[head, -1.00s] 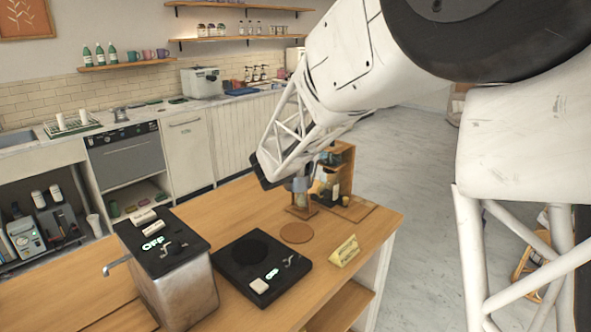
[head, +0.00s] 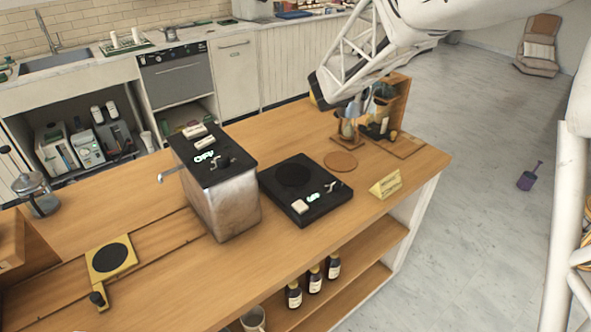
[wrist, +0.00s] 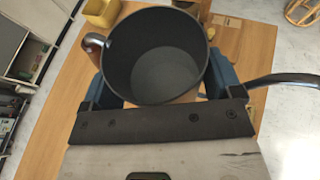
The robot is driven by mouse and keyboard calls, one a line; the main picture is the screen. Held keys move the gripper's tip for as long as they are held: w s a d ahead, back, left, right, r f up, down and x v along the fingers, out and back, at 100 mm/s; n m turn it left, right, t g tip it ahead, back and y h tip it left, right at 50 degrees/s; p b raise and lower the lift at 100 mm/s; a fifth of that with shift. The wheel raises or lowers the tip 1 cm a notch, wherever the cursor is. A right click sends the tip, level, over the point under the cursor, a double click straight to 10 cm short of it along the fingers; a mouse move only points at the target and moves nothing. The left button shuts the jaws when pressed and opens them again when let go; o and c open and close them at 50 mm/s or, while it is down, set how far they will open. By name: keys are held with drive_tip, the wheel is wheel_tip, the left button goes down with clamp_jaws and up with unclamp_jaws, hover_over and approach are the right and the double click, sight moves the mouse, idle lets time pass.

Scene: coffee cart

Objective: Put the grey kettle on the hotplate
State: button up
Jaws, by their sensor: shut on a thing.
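The grey kettle (wrist: 180,60) is a dark, open-topped vessel in the wrist view, seen from above; its inside looks empty. My gripper (wrist: 163,82) is shut on it, with one blue finger on each side. A brownish loop shows at its left and a dark curved bar at its right. In the head view my gripper (head: 360,102) is over the far right part of the wooden counter, and the kettle is hard to make out there. The hotplate (head: 293,174), a black slab with a round disc, lies nearer the camera and to the left, with nothing on its disc.
A metal box with a black top (head: 222,205) stands left of the hotplate. A round cork mat (head: 341,162) and a yellow sign (head: 385,185) lie to its right. A wooden stand (head: 346,141) and a wooden rack (head: 396,100) are close to my gripper.

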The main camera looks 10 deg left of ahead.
drive_tip(key=shift+w+d+n+y, duration=0.2)
drive_tip(key=shift+w+d, duration=0.3)
drive_tip(key=shift+d, duration=0.2)
drive_tip(key=shift+w+d+n+y, duration=0.2)
drive_tip(key=shift+w+d, duration=0.25)
drive_tip(key=shift+d, duration=0.2)
drive_tip(key=shift+d+f+n+t+y, duration=0.5)
drive_tip(key=shift+d+f+n+y, duration=2)
drive_tip(key=shift+d+f, duration=0.8)
drive_tip(key=s+a+f+n+g+y, duration=0.1)
drive_tip(key=s+a+n+g+y, duration=0.2)
drive_tip(key=s+a, duration=0.3)
drive_tip(key=s+a+f+n+g+y, duration=0.1)
drive_tip(key=s+a+n+y, duration=0.3)
drive_tip(key=s, duration=1)
drive_tip(key=s+a+f+n+g+y, duration=0.1)
drive_tip(key=s+a+n+g+y, duration=0.3)
drive_tip(key=s+a, duration=0.3)
drive_tip(key=s+n, duration=0.1)
drive_tip(key=s, duration=0.2)
drive_tip(key=shift+a+g+y, duration=0.3)
drive_tip(key=shift+a, duration=0.1)
drive_tip(key=shift+w, duration=0.15)
drive_tip(key=w+a+f, duration=0.1)
drive_tip(key=w+a, duration=0.4)
drive_tip(key=w, duration=0.9)
drive_tip(key=shift+a+f, duration=0.2)
